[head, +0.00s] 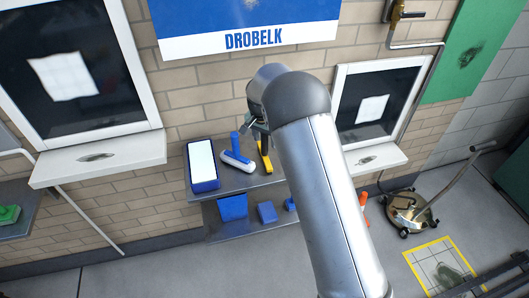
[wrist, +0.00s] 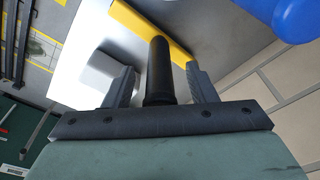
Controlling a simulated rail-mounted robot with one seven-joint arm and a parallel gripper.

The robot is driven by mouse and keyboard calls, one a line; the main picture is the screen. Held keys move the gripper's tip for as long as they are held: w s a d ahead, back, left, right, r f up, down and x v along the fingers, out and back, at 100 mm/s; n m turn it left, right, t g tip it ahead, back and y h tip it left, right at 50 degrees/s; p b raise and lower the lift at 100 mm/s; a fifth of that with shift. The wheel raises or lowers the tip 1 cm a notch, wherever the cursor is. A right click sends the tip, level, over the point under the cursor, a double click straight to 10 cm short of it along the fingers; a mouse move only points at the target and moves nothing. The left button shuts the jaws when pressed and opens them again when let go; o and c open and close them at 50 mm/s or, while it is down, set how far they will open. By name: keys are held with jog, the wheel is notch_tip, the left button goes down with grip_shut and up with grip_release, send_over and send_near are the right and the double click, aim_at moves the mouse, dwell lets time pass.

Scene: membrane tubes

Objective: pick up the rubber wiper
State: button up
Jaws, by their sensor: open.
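The rubber wiper (head: 265,163) has a yellow bar and a black handle and is on the upper grey shelf, at the right end of the row of tools. In the wrist view its yellow bar (wrist: 150,28) is beyond the fingertips, and its black round handle (wrist: 159,75) stands between my two fingers. My gripper (wrist: 160,72) is open around the handle, with a visible gap on each side. In the head view my gripper (head: 259,128) is just above the wiper, partly hidden by my arm.
The upper shelf (head: 230,187) also holds a blue-handled white-and-blue tool (head: 238,160) close left of the wiper and a blue tray with a white top (head: 203,165). A blue bin (head: 233,207) and smaller blue items are on the lower shelf. The brick wall is close behind.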

grip_shut()
jog(key=shift+r, duration=0.1)
jog(key=shift+r, duration=0.4)
notch_tip(320, 180, up, 2)
jog(key=shift+r+b, duration=0.15)
jog(key=shift+b, duration=0.2)
jog(key=s+d+r+b, duration=0.2)
jog(key=s+r+b, duration=0.2)
jog(key=s+r, duration=0.5)
jog(key=s, duration=0.4)
jog(key=shift+s+d+r, duration=0.3)
jog(key=shift+s+r, duration=0.1)
